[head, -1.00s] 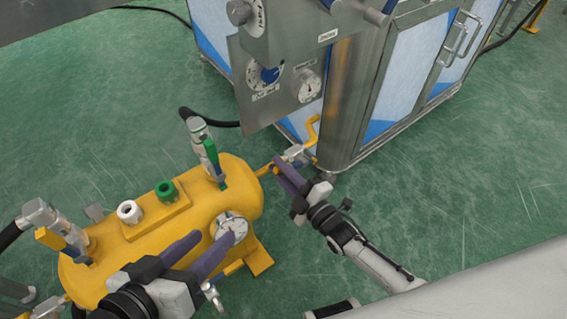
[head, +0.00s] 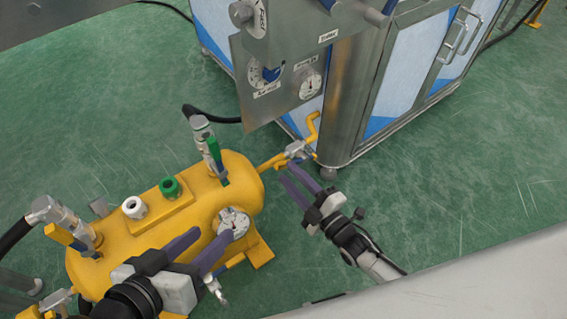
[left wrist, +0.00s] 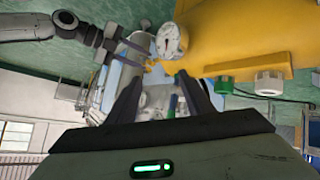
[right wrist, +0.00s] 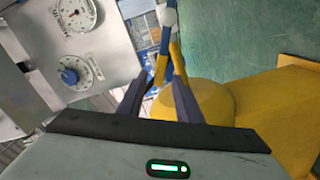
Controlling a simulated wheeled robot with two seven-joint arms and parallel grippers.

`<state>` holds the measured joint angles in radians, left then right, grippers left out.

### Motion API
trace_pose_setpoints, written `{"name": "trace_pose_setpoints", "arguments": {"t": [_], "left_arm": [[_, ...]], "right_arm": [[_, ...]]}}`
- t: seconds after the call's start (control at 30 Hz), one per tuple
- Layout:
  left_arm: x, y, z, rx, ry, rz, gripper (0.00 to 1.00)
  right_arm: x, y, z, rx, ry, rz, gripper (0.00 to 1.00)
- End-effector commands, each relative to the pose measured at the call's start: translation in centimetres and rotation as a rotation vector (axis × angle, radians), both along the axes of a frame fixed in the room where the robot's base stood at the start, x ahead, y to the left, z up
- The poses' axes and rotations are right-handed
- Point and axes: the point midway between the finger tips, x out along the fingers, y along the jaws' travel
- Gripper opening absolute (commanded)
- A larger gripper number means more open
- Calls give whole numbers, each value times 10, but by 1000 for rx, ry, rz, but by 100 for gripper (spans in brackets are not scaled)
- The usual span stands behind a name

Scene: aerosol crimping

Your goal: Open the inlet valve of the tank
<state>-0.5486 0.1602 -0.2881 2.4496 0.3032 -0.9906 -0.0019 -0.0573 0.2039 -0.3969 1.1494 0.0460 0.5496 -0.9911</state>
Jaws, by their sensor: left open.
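The yellow tank (head: 225,175) lies at the left of the head view. A small silver valve (head: 296,150) sits on the yellow pipe at its right end, against the cabinet. My right gripper (head: 289,173) is open and empty, just below this valve and apart from it. In the right wrist view the pipe and a blue-and-yellow lever (right wrist: 161,65) show beyond its spread fingers. Other valves on the tank are a green-handled one (head: 213,155) and a yellow-and-blue-handled one (head: 62,236). My left gripper (head: 213,236) is open in front of the tank's gauge (head: 233,222), holding nothing visible.
A steel cabinet (head: 345,95) stands behind the pipe, with a panel (head: 285,90) of dials and a gauge. White (head: 134,207) and green (head: 169,187) caps stand on the tank. A black hose (head: 215,117) runs behind it. The green floor at right is clear.

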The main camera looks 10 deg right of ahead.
Motion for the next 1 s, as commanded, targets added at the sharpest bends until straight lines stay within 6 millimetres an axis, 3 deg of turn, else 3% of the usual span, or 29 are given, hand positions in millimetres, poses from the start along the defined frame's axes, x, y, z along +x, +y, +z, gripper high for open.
{"name": "trace_pose_setpoints", "arguments": {"t": [0.1, 0.3, 0.67, 0.73, 0.87, 1.0], "left_arm": [[-3, 5, -11, 40, 39, 1, 47], [-5, 10, -21, 72, 67, 1, 47], [-4, 12, -27, 83, 74, 3, 47], [-1, 10, -21, 75, 64, 6, 47], [-1, 13, -10, 81, 65, 17, 47], [-1, 24, 11, 107, 67, 52, 47]], "right_arm": [[-23, -10, 2, -2, 3, 0, 32], [-46, -19, 1, -1, 1, 0, 32], [-52, -21, 0, -1, -1, 0, 32], [-51, -21, 2, 0, -1, 0, 20], [-51, -21, 19, 7, 9, -2, 0], [-50, -19, 63, 28, 39, -10, 0]]}}
